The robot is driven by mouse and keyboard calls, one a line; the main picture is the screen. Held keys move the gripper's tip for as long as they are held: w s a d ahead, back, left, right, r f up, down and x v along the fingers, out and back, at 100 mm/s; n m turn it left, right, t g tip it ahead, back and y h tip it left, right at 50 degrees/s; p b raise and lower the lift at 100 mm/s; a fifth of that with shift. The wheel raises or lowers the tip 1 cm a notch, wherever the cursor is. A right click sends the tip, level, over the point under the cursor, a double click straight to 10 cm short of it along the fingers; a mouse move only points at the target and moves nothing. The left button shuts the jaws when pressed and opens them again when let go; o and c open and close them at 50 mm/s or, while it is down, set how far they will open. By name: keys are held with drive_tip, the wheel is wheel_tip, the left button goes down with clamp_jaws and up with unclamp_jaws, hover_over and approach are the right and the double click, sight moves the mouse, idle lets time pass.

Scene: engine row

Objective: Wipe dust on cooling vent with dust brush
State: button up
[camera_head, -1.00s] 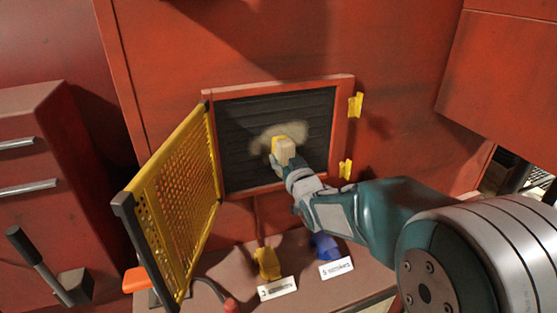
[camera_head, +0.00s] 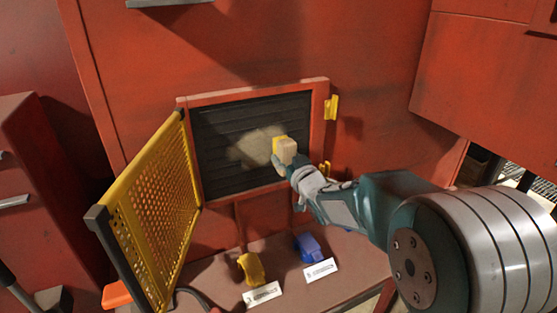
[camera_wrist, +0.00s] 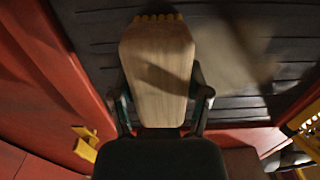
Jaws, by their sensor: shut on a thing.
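The dust brush (camera_head: 287,149) has a pale wooden body and a yellow edge. My gripper (camera_head: 289,168) is shut on it and holds it up at the vent. In the wrist view the brush (camera_wrist: 157,70) sits between the two fingers (camera_wrist: 162,100), its yellow end against or close to the slats; contact cannot be told. The cooling vent (camera_head: 222,125) is a dark slatted panel in a red frame. A beige dust patch (camera_head: 255,148) lies on its middle, just left of the brush. The dust also shows in the wrist view (camera_wrist: 225,50), right of the brush.
A yellow perforated door (camera_head: 155,215) stands open at the vent's left. Yellow latches (camera_head: 331,108) are on the frame's right side. Below, a ledge (camera_head: 350,258) bears a yellow object (camera_head: 251,268), a blue object (camera_head: 308,247) and white labels.

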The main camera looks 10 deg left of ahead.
sight(295, 149)
drive_tip(key=shift+w+d, duration=0.45)
drive_tip(key=shift+d, duration=0.15)
drive_tip(key=shift+r, duration=0.9)
drive_tip(key=shift+s+a, duration=1.35)
drive_tip(key=shift+a, duration=0.85)
drive_tip(key=shift+s+a, duration=1.35)
drive_tip(key=shift+a, duration=0.8)
drive_tip(key=shift+s+a, duration=1.35)
drive_tip(key=shift+a, duration=0.85)
drive_tip(key=shift+r, duration=0.8)
drive_tip(key=shift+w+d, duration=1.35)
drive_tip(key=shift+d, duration=0.85)
drive_tip(key=shift+w+d, duration=1.35)
drive_tip(key=shift+d, duration=0.8)
drive_tip(key=shift+w+d, duration=1.35)
drive_tip(key=shift+d, duration=0.85)
drive_tip(key=shift+s+r, duration=0.1)
drive_tip(key=shift+r, duration=0.7)
drive_tip(key=shift+s+a, duration=0.65)
drive_tip(key=shift+a, duration=0.5)
drive_tip(key=shift+s+a, duration=0.7)
drive_tip(key=shift+a, duration=0.4)
drive_tip(key=shift+s+a, duration=0.65)
drive_tip(key=shift+a, duration=0.5)
